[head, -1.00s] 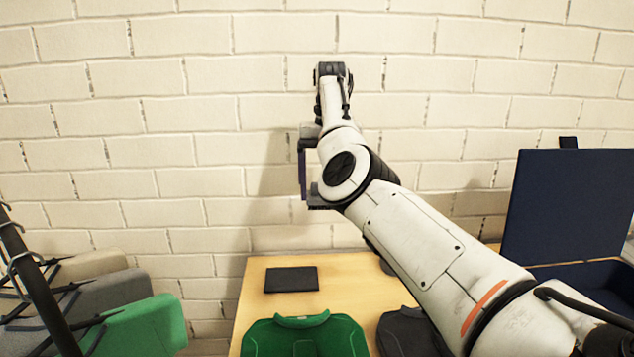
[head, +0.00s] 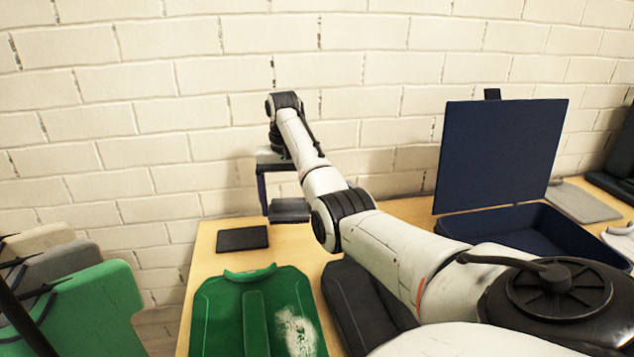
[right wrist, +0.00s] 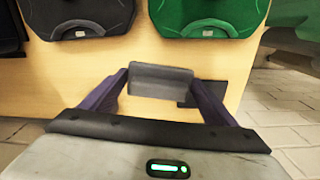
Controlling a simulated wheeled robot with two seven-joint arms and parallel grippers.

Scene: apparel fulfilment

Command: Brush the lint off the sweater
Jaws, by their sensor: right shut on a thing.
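The green sweater (head: 225,315) lies flat on the wooden table, cut off by the bottom edge of the head view. A whitish lint patch (head: 297,332) shows on its right side. The sweater also shows at the top of the right wrist view (right wrist: 207,14). My right gripper (head: 274,207) is raised near the wall, over the table's back part, apart from the sweater. It is shut on a dark grey block, the lint brush (right wrist: 160,80), held between its purple fingers. My left gripper is out of view.
A dark folded garment (head: 350,300) lies right of the sweater, partly behind my right arm. A flat black pad (head: 242,239) lies behind the sweater. An open navy box (head: 500,155) stands at right. Garments hang on a rack (head: 85,300) at left.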

